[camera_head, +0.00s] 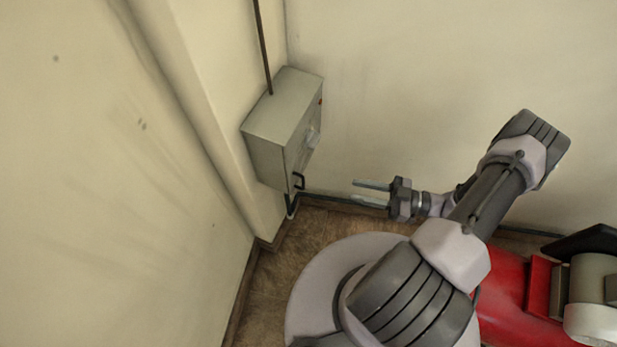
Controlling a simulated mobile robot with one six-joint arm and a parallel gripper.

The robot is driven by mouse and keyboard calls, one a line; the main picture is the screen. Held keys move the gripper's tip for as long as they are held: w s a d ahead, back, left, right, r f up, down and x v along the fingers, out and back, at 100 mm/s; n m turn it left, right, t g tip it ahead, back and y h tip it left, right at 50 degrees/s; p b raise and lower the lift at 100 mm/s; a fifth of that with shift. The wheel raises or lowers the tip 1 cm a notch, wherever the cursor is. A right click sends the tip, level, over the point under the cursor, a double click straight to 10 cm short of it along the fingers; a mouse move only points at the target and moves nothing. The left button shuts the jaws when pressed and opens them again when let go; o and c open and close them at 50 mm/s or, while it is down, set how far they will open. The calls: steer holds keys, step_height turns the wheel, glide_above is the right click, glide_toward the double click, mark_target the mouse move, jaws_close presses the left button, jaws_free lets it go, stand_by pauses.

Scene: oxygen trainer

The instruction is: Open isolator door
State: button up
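The isolator (280,125) is a grey metal box fixed to the wall, left of the middle of the head view. Its door (304,140) faces right and appears shut. A pale round fitting (312,136) sits on the door, and a small red spot shows near its top edge. A black handle (299,181) is at the door's lower corner. My gripper (371,192) is right of the box, with its two fingers pointing left towards the handle. The fingers are apart with nothing between them, and a gap separates them from the handle.
A dark conduit (263,45) runs up from the top of the box. Another pipe (291,205) leaves below it and runs along the wall base. A wall projection (200,90) stands left of the box. The brown floor (290,250) shows below.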

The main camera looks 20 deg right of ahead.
steer(key=b+x, duration=0.2)
steer(key=x, duration=1.2)
steer(key=shift+a, duration=0.3)
steer(key=shift+w+f, duration=0.1)
steer(key=shift+c, duration=0.4)
jaws_close()
